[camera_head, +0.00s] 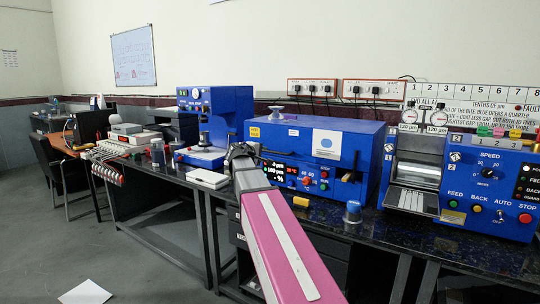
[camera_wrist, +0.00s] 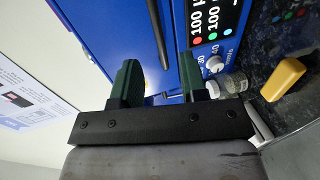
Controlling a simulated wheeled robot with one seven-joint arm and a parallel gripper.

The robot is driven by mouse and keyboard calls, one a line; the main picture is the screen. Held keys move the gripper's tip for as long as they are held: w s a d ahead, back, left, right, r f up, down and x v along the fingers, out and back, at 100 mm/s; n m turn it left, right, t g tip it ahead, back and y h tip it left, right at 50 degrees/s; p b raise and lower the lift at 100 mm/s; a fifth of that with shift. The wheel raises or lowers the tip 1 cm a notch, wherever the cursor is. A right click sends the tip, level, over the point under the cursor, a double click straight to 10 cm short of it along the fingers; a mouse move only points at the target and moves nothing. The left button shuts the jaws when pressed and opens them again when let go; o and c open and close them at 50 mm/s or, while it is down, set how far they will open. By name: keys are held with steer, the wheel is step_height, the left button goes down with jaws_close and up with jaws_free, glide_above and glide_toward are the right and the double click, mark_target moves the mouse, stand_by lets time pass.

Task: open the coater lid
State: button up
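The coater (camera_head: 315,140) is a wide blue box in the middle of the bench, with a lit display and buttons on its front. Its lid (camera_head: 290,130) looks closed. A dark handle bar (camera_head: 305,164) runs across the front; in the wrist view a dark bar (camera_wrist: 158,30) points down between the fingers. My gripper (camera_head: 241,150) is at the coater's left front, partly hidden by my pink arm. In the wrist view my gripper (camera_wrist: 159,63) has its two green fingers apart, facing the blue front. I cannot tell whether they touch the bar.
A yellow block (camera_head: 301,202) and a blue-capped jar (camera_head: 352,212) stand on the bench before the coater. A blue machine (camera_head: 470,185) with gauges stands right, another blue machine (camera_head: 215,115) left. A white box (camera_head: 208,178) lies left of my gripper.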

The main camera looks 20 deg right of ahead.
mark_target(273, 152)
steer(key=x, duration=1)
steer(key=shift+w+d+r, duration=0.1)
steer(key=shift+w+d, duration=0.1)
steer(key=shift+w, duration=0.1)
jaws_close()
